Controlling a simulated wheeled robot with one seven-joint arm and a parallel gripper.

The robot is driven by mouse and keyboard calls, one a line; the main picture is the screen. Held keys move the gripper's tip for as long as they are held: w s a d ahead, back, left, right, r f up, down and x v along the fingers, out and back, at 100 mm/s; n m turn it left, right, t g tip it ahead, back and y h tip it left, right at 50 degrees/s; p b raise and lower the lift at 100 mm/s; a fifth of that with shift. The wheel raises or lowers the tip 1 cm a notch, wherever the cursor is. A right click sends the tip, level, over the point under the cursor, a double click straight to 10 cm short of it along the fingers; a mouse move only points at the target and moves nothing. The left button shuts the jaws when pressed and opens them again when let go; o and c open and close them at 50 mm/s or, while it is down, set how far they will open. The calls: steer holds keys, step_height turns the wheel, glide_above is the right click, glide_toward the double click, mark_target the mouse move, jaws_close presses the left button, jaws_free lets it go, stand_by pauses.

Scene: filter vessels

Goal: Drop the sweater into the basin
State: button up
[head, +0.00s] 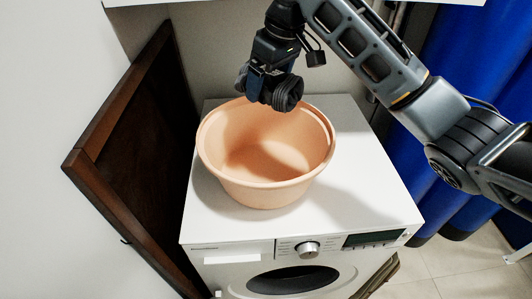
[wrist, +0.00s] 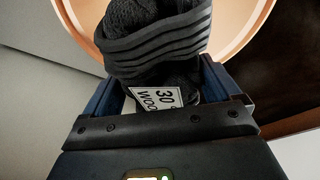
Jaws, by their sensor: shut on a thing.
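A peach-coloured round basin (head: 262,185) stands upright on top of the white washing machine. It looks empty in the head view. Its rim and inside also show behind the sweater in the wrist view (wrist: 236,22). My gripper (head: 268,98) is over the back part of the basin, at about its rim. It is shut on a dark knitted sweater (wrist: 155,38), folded into a bundle with ribbed edges and a white label reading "30" and "WOO". The sweater also shows at the gripper's tip in the head view (head: 287,94). The fingertips are partly hidden by the sweater.
The washing machine (head: 205,215) has free white top around the basin. A dark wooden board or door (head: 135,150) leans at the left. A blue curtain (head: 450,60) hangs at the right, above a tiled floor. A white shelf edge is overhead.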

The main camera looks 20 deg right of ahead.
mark_target(277, 73)
steer(key=shift+f+b, duration=1.7)
steer(key=shift+f, duration=0.7)
steer(key=o, duration=1)
steer(key=shift+s, duration=0.1)
steer(key=shift+b+v, duration=0.4)
steer(key=shift+v, duration=3.55)
